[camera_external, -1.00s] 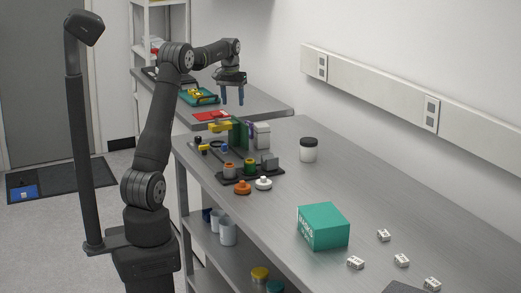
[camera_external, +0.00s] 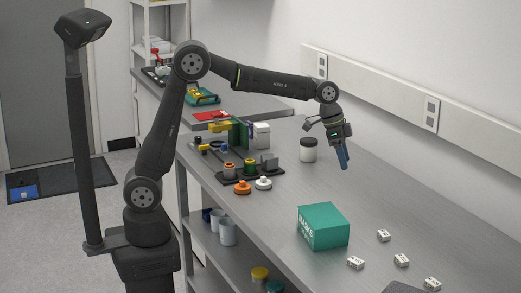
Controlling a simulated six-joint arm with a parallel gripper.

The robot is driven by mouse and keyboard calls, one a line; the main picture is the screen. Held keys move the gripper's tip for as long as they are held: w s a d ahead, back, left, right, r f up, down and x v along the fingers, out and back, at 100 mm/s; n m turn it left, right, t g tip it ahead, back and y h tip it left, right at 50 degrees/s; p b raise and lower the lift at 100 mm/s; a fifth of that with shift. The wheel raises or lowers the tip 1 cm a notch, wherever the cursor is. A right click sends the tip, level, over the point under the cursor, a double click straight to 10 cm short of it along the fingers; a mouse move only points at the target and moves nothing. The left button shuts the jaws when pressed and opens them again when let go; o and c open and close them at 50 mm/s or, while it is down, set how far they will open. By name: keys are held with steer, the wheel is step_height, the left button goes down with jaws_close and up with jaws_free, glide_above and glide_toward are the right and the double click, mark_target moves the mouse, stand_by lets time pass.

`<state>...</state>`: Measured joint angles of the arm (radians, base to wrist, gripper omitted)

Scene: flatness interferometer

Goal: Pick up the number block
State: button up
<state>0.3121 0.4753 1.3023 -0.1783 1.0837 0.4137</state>
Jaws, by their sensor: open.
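Several small white blocks with dark markings lie apart on the bench at the lower right: one block (camera_external: 383,235) behind, one (camera_external: 355,263) near the green box, one (camera_external: 402,260) in the middle and one (camera_external: 432,284) at the front. The markings are too small to read, so I cannot tell which is the number block. My gripper (camera_external: 344,165) has blue fingers pointing down. It is open and empty, in the air above the bench, behind and above the blocks.
A green box (camera_external: 323,226) stands left of the blocks. A white jar with a dark lid (camera_external: 308,150) stands near my gripper. A dark fixture with coloured parts (camera_external: 250,172) sits farther left. A dark flat item (camera_external: 402,288) is at the bottom edge. The bench's right side is mostly clear.

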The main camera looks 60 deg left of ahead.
steer(key=s+d+m, duration=0.3)
steer(key=s+d, duration=0.3)
steer(key=d, duration=0.4)
steer(key=m+h, duration=0.2)
steer(key=m, duration=0.1)
glide_toward(355, 260)
steer(key=shift+w+d+f+g, duration=0.2)
steer(key=shift+w+d+f, duration=0.2)
steer(key=shift+f, duration=0.2)
steer(key=shift+w+d+f+g, duration=0.2)
steer(key=shift+w+d+f, duration=0.05)
steer(key=shift+w+f, duration=0.35)
steer(key=x, duration=0.5)
steer(key=shift+s+f, duration=0.2)
steer(key=shift+s, duration=0.2)
steer(key=c, duration=1.1)
